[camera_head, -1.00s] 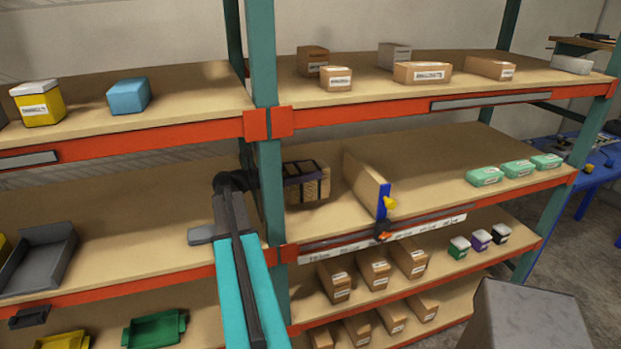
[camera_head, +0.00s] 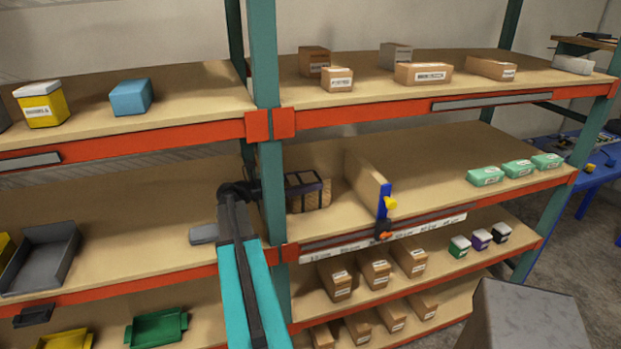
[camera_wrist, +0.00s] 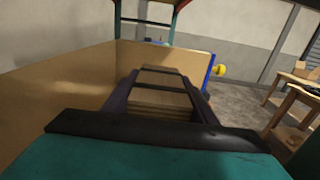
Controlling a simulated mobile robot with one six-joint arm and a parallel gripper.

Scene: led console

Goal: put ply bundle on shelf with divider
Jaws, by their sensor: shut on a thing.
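The ply bundle (camera_head: 315,199), a stack of light wood sheets with dark straps, is in the right bay's middle shelf space, just past the teal post. My gripper (camera_head: 303,182) is shut on it; in the wrist view, dark fingers flank the bundle (camera_wrist: 160,97). The shelf (camera_head: 430,180) is a tan board with an orange-red front beam. The divider (camera_head: 364,178), an upright tan board with a blue front edge, stands to the right of the bundle with a gap between them. It also shows ahead in the wrist view (camera_wrist: 185,65). I cannot tell whether the bundle touches the shelf.
The teal post (camera_head: 268,190) stands right beside my arm. Yellow and orange parts (camera_head: 387,204) stick out at the divider's front. Several green packs (camera_head: 518,168) sit at the shelf's right end. The upper shelf (camera_head: 350,98) holds boxes above. Shelf right of the divider is partly clear.

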